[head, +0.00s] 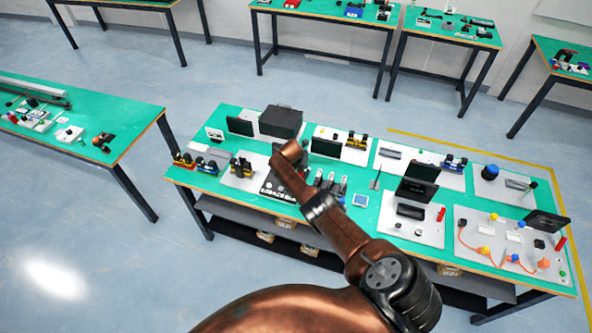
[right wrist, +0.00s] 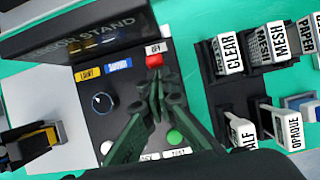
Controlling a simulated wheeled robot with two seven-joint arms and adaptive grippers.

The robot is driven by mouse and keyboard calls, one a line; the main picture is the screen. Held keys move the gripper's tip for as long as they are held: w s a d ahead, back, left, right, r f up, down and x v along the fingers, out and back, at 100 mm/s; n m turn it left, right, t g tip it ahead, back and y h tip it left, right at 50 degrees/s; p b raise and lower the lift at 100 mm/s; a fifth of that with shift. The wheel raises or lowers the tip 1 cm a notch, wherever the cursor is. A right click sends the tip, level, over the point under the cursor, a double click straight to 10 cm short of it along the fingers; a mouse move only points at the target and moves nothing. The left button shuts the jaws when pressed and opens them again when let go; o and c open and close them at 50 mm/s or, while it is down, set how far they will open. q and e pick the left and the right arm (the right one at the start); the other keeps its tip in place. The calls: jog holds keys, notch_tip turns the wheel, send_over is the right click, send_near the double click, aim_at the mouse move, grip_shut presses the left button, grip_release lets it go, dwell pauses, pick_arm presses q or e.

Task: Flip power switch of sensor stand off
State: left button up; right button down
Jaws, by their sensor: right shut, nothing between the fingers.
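The sensor stand is a dark panel (right wrist: 92,128) with a tilted, lettered screen (right wrist: 85,30) behind it in the right wrist view. A red switch (right wrist: 154,61) sits at the panel's upper right, under a small white tag that seems to read OFF. My right gripper (right wrist: 157,88) is shut and empty, its dark fingertips over the panel just below the red switch. I cannot tell whether they touch it. In the head view, my right arm covers part of the stand (head: 271,190). My left gripper is not in view.
Labelled sample holders, including CLEAR (right wrist: 229,54) and OPAQUE (right wrist: 294,130), stand close on the right. A black box (head: 281,122) stands behind.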

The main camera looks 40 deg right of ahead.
jog(key=shift+d+r, duration=0.1)
jog(key=shift+d, duration=0.1)
jog(key=shift+a, duration=0.15)
jog(key=shift+r+p, duration=0.75)
jog(key=shift+p, duration=0.05)
